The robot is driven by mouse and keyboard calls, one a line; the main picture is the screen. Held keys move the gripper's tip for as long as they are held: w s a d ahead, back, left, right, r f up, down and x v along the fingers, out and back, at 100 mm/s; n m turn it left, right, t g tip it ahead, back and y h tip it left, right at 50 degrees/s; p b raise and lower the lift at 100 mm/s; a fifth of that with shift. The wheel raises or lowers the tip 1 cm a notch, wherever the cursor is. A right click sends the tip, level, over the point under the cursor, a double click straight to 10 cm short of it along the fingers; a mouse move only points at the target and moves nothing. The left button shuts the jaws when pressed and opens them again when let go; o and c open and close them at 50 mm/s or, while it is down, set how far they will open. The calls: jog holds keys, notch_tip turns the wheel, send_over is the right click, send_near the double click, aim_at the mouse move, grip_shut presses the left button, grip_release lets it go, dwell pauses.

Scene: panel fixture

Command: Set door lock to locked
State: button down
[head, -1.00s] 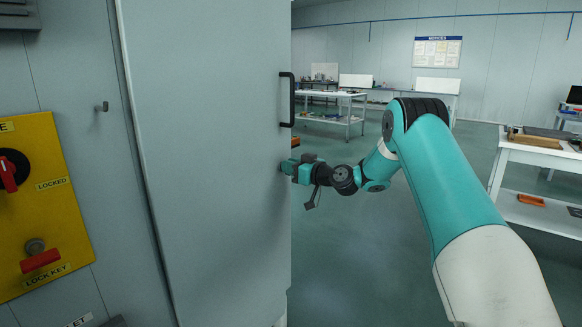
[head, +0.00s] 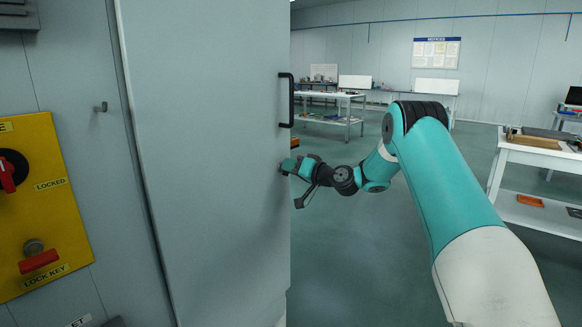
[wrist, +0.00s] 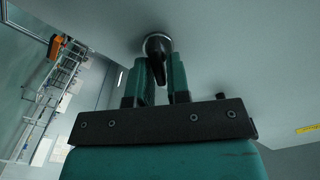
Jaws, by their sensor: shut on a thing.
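The door lock (wrist: 150,67) is a dark turn piece on a round metal collar, set in the pale door face in the wrist view. My gripper (wrist: 159,60) has its two teal fingers on either side of the turn piece, shut on it. In the head view, my gripper (head: 288,166) is at the right edge of the pale grey door (head: 210,170), below the black handle. I cannot read a locked or unlocked mark beside the lock.
A yellow panel (head: 60,225) with a red rotary switch and a red lock key is on the left. The black door handle (head: 287,100) is just above my gripper. A white table (head: 540,160) stands at the right. Open floor lies beyond the door.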

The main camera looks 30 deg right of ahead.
jog(key=shift+d+f+m+p, duration=0.15)
jog(key=shift+m+p, duration=0.45)
jog(key=shift+m, duration=1.15)
jog(key=shift+d+f+m+p, duration=0.1)
jog(key=shift+m+p, duration=0.45)
jog(key=shift+m, duration=1.15)
jog(key=shift+d+f+m+p, duration=0.15)
jog(key=shift+m+p, duration=0.45)
jog(key=shift+m, duration=1.15)
jog(key=c, duration=1.2)
grip_release()
jog(key=shift+a, duration=0.1)
jog(key=shift+f, duration=0.1)
